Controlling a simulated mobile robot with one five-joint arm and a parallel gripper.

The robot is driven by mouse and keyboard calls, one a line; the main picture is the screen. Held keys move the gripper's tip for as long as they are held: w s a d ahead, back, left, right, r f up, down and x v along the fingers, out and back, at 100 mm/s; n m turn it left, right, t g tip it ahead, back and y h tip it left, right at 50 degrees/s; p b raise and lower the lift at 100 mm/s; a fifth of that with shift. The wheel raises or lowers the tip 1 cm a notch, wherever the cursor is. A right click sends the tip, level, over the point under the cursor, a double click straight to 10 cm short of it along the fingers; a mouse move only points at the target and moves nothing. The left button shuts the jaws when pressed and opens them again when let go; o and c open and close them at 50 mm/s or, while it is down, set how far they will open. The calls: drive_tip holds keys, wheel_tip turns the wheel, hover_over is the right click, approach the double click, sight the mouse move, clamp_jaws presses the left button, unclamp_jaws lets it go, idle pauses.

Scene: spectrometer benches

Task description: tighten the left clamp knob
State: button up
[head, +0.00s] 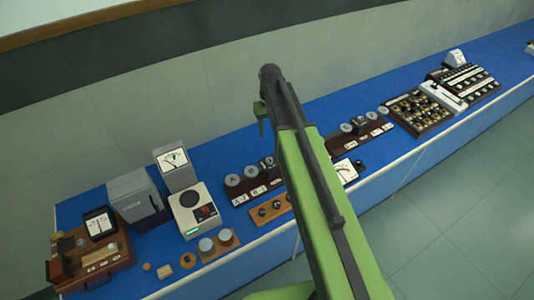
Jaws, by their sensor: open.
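My green arm reaches up across the middle of the head view over the blue bench (228,146). My gripper (261,127) shows as a small green piece hanging under the dark far end of the arm, open, with nothing seen in it. It appears above the back part of the bench, apart from the instruments. I cannot tell which part is the left clamp knob. A wooden strip with several small dark knobs (270,208) lies just left of my arm, partly hidden by it.
Left of my arm stand a white box with a dark dial (188,209), a meter (175,167), a grey box (137,196) and a wooden instrument (90,250). To the right are a switch board (420,111) and another panel (466,84). The wall rises behind.

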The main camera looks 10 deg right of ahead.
sight(269, 159)
wheel_tip(269, 159, down, 18)
drive_tip(key=b, duration=1.7)
drive_tip(key=shift+r, duration=0.2)
drive_tip(key=shift+r, duration=0.1)
drive_tip(key=shift+c, duration=0.2)
